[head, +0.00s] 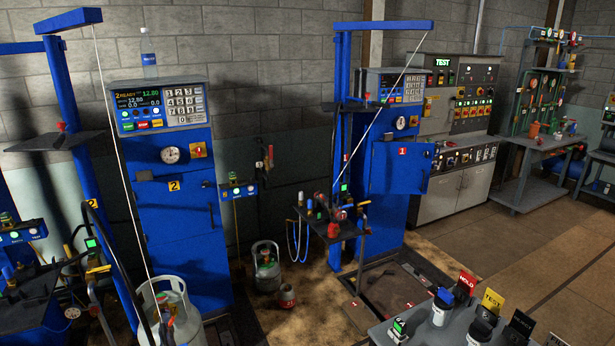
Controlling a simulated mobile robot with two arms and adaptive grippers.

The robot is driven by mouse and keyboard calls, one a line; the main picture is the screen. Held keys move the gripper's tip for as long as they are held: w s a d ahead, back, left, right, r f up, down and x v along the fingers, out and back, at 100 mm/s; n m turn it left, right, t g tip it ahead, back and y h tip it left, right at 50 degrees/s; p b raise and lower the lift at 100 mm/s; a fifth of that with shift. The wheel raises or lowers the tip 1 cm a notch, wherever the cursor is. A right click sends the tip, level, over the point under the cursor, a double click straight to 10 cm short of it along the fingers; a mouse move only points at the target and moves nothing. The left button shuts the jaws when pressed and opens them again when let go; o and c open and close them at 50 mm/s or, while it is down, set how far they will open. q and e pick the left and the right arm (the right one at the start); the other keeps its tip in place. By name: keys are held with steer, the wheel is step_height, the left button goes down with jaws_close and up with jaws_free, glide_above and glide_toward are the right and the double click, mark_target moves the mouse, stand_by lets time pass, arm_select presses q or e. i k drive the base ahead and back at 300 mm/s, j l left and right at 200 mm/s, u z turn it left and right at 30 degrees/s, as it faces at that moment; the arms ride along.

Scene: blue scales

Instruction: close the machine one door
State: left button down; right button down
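Machine one is the tall blue cabinet (386,222) right of centre in the head view, with a keypad and display unit on top and a round gauge. Its blue door (398,175) carries a red label "1" and a dark handle near its right edge. The door's right edge juts out past the cabinet's side, so it appears to stand open; the exact angle is hard to tell. Neither of my grippers is in view.
A small shelf with tools (335,230) stands in front of machine one, on its left. A grey table (385,333) with bottles and cards fills the lower right. Machine two (180,240) and gas cylinders (266,270) are on the left. Floor at right is clear.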

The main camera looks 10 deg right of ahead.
mark_target(397, 167)
steer(key=k+l, duration=1.15)
steer(key=l, duration=0.15)
steer(key=i+l, duration=0.1)
steer(key=l, duration=2.1)
steer(key=i+l, duration=0.1)
steer(key=l, duration=0.35)
steer(key=i+l, duration=0.15)
steer(key=l, duration=0.3)
steer(key=i+l, duration=0.1)
steer(key=l, duration=0.35)
steer(key=i+l, duration=0.1)
steer(key=l, duration=0.35)
steer(key=i+l, duration=0.15)
steer(key=l, duration=0.35)
steer(key=i+l, duration=0.1)
steer(key=l, duration=0.35)
steer(key=i+l+u, duration=0.1)
steer(key=i+l, duration=0.75)
steer(key=i, duration=0.15)
steer(key=i+l, duration=0.15)
steer(key=i, duration=0.4)
steer(key=i+l, duration=0.15)
steer(key=i, duration=0.4)
steer(key=i+l, duration=0.15)
steer(key=i, duration=0.4)
steer(key=i+l, duration=0.15)
steer(key=i, duration=0.4)
